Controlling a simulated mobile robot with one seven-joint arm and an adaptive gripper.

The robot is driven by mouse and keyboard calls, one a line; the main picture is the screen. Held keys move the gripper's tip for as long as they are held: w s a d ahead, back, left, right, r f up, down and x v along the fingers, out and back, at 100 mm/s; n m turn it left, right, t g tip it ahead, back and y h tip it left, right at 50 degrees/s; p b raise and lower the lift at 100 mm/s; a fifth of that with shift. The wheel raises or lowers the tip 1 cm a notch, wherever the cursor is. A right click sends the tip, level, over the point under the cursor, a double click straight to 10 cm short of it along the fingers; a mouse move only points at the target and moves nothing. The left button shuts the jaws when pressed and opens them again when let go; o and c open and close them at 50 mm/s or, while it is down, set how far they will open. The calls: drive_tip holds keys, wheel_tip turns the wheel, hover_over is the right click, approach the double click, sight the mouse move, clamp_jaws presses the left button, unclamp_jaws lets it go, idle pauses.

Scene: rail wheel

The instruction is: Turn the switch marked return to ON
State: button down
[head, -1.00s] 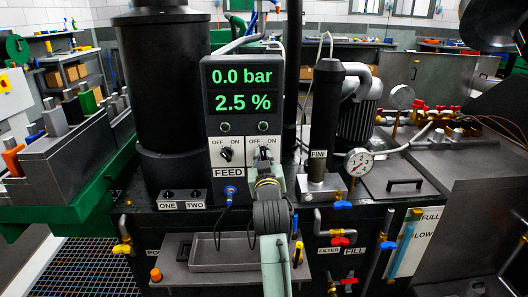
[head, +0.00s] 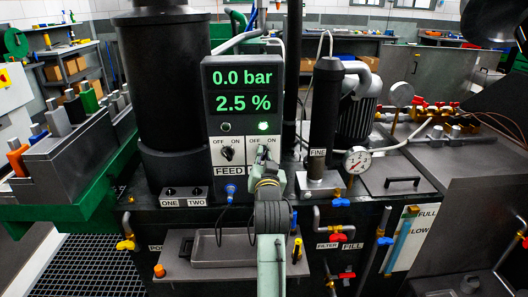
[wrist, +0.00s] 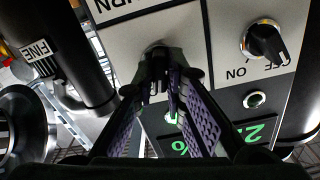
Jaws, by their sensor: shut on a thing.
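The control box (head: 214,105) stands in the middle of the head view, with two rotary switches marked OFF and ON. The right switch (head: 262,151) is mostly hidden by my gripper (head: 264,162). Its label is covered in the head view; in the wrist view the ending "URN" shows on its panel (wrist: 120,28). In the wrist view my gripper (wrist: 160,72) is shut on the switch's knob, whose angle I cannot tell. The lamp above it (head: 263,127) glows green. The left FEED switch (head: 227,154) is free, and its lamp (head: 226,128) is dark.
The display reads 0.0 bar and 2.5 %. A black cylinder marked FINE (head: 323,125) stands close to the right of the box. A large black vessel (head: 170,90) stands to the left. A tray (head: 205,262) lies below.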

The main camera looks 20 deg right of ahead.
idle(0.3)
drive_tip(key=m+p, duration=0.1)
drive_tip(key=m, duration=0.1)
drive_tip(key=shift+m+p, duration=0.4)
drive_tip(key=c, duration=1.5)
unclamp_jaws()
drive_tip(key=shift+v, duration=3.55)
